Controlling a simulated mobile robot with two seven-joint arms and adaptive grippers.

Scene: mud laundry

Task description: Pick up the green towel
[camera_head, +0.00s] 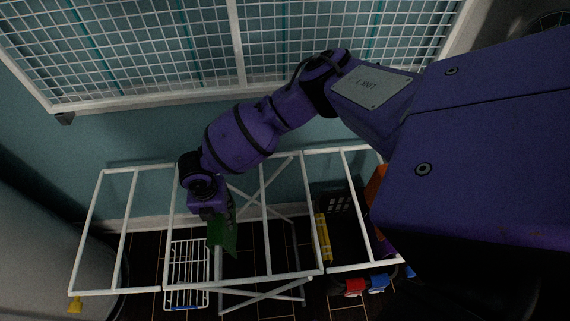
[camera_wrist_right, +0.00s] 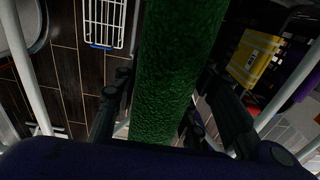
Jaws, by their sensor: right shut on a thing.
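The green towel (camera_head: 225,240) hangs below my right gripper (camera_head: 216,214) in the head view, over the white drying rack. In the right wrist view the towel (camera_wrist_right: 175,60) is a long textured green band running between the two dark fingers of the right gripper (camera_wrist_right: 165,115). The right gripper is shut on the towel. From the head view I cannot tell whether the towel still touches a rack bar. My left gripper is not in view.
The white drying rack (camera_head: 134,172) spans the lower middle, its bars around the gripper. A white wire basket (camera_head: 187,272) is on the dark floor below. A yellow item (camera_head: 323,238) and dark basket (camera_head: 338,202) are to the right. A wire grid (camera_head: 130,50) is on the wall.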

